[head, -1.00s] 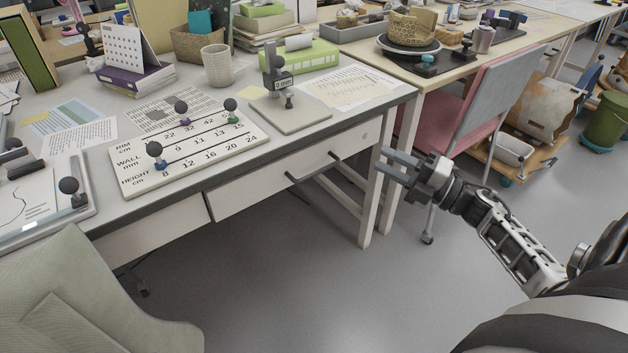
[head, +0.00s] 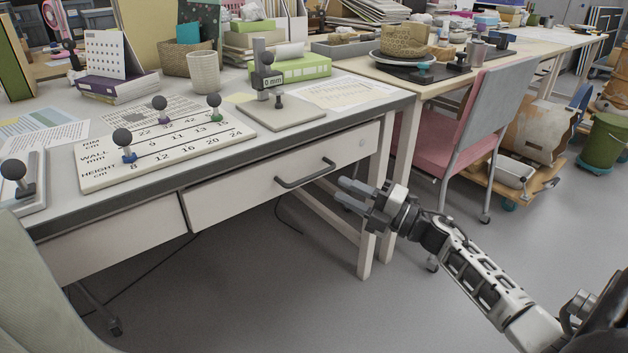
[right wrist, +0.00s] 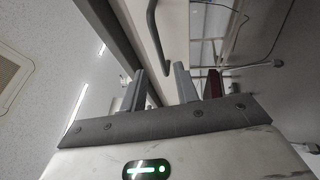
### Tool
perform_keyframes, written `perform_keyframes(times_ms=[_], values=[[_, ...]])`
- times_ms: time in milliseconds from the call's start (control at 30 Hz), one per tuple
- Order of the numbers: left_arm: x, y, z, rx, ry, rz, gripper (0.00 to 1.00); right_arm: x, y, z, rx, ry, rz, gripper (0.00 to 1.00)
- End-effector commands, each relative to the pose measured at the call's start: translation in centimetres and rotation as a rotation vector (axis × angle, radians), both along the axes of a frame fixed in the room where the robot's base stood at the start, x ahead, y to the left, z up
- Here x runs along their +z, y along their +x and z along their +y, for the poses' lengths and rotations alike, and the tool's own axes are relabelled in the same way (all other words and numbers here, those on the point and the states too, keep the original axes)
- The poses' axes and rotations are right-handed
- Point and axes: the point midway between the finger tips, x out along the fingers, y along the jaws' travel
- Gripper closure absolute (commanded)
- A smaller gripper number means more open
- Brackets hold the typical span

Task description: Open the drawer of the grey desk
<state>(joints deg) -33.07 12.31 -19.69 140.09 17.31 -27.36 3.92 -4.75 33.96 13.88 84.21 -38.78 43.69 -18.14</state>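The grey desk (head: 60,222) has a pale drawer (head: 235,197) under its top at the right, which looks closed. A dark bar handle (head: 305,176) runs along the drawer front and also shows in the right wrist view (right wrist: 153,30). My right gripper (head: 346,193) is open and empty, just right of and below the handle's right end in the head view. In the right wrist view its two fingers (right wrist: 160,85) stand apart, with the handle beyond their tips and not between them. My left gripper is not in view.
A lettered board (head: 165,150) with dark knobs and a gauge stand (head: 285,118) lie on the desk top. A pink and grey chair (head: 480,120) stands to the right. A chair back (head: 25,290) is at the lower left. The floor (head: 270,300) before the drawer is clear.

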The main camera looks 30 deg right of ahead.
Motion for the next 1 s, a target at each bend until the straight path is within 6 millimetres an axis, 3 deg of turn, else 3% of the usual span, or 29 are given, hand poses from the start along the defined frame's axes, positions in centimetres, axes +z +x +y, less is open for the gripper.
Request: perform_keyframes(times_ms=[200, 400, 833, 933, 1000], values=[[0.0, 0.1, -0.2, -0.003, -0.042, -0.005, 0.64, 0.8, 4.2, 2.1, -0.001, 0.001, -0.004, 0.69], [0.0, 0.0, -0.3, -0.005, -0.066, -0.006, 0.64, 1.3, 6.5, 3.4, -0.001, 0.001, -0.002, 0.69], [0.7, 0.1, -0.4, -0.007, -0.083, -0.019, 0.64, 1.5, 7.4, 3.8, -0.001, 0.001, 0.001, 0.69], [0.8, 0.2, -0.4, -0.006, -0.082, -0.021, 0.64, 1.5, 7.4, 3.8, -0.001, 0.001, 0.001, 0.94], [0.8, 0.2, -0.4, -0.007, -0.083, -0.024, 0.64, 1.5, 7.4, 3.8, -0.001, 0.001, 0.001, 1.0]])
